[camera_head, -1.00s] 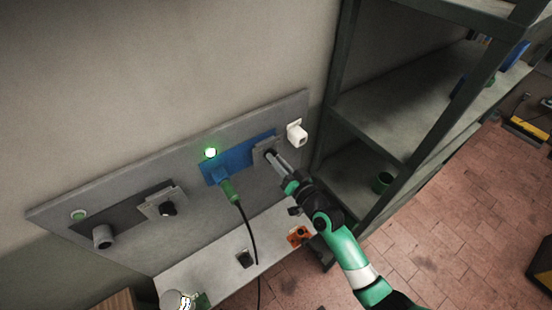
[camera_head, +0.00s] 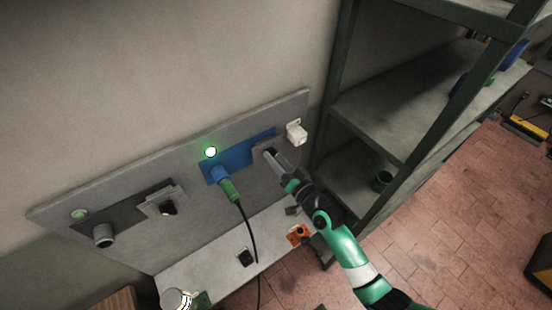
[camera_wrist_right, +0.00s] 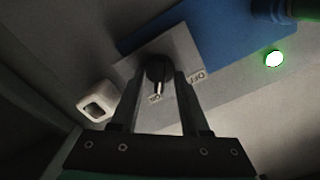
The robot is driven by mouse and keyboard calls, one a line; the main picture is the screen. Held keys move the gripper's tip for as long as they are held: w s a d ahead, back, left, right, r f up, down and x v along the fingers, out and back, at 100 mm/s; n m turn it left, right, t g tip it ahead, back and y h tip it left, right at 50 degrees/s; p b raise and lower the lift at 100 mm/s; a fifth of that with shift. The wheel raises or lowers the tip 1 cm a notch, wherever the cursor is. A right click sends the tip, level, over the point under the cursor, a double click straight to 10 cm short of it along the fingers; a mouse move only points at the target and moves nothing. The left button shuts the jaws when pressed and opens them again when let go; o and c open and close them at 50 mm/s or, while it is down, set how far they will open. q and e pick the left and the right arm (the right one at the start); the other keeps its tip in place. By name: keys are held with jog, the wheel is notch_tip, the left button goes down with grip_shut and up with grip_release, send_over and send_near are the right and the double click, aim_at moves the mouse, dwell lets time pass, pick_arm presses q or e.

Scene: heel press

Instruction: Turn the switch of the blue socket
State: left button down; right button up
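The blue socket (camera_head: 237,158) is on the grey wall panel, with a green-and-blue plug (camera_head: 228,184) and its black cable in it. A green light (camera_head: 210,152) glows above it. Its switch is a black knob (camera_wrist_right: 159,70) on a grey plate (camera_wrist_right: 186,50), with an ON label below it and an OFF label to the right in the wrist view. The knob's pointer faces ON. My right gripper (camera_wrist_right: 160,78) is at the switch, its fingers apart on either side of the knob. Whether they touch it I cannot tell. My left gripper is not in view.
A white box (camera_head: 297,133) sticks out of the panel to the right of the switch. A grey socket (camera_head: 103,237) and another black knob (camera_head: 168,208) are at the left. A table (camera_head: 215,268) with small items stands below. Metal shelves (camera_head: 385,115) stand close on the right.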

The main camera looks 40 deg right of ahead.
jog(key=s+a, duration=0.2)
jog(key=s, duration=0.9)
jog(key=shift+s+b, duration=0.2)
jog(key=shift+b, duration=0.2)
